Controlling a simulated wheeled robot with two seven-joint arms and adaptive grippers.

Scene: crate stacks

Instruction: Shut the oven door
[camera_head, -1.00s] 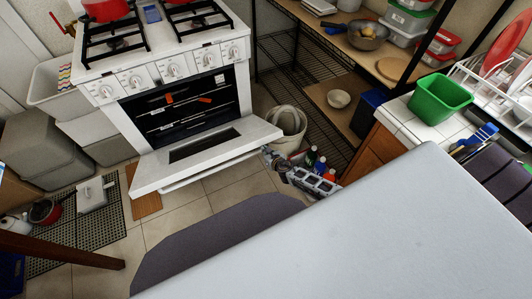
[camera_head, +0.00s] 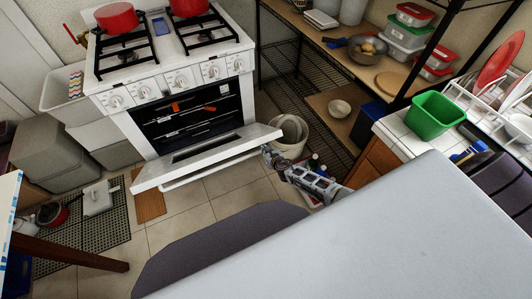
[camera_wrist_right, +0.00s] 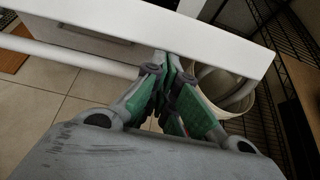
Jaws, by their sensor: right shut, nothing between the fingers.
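The white oven door (camera_head: 158,174) hangs partly open, tilted up from level at the front of the white stove (camera_head: 185,75). The dark oven inside with racks shows above it. My right gripper (camera_head: 267,153) is at the underside of the door's right end. In the right wrist view, the door (camera_wrist_right: 222,42) spans the top, with its bar handle to the left. There my right gripper (camera_wrist_right: 168,66) is shut and empty, its fingertips at the door's lower face and seemingly touching it. My left gripper is not in view.
A pale bin (camera_head: 290,137) stands just right of the door, with bottles (camera_head: 315,165) on the floor nearby. Wire shelving (camera_head: 300,85) and a counter with a green tub (camera_head: 438,114) are on the right. Tiled floor (camera_head: 195,208) lies in front of the stove.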

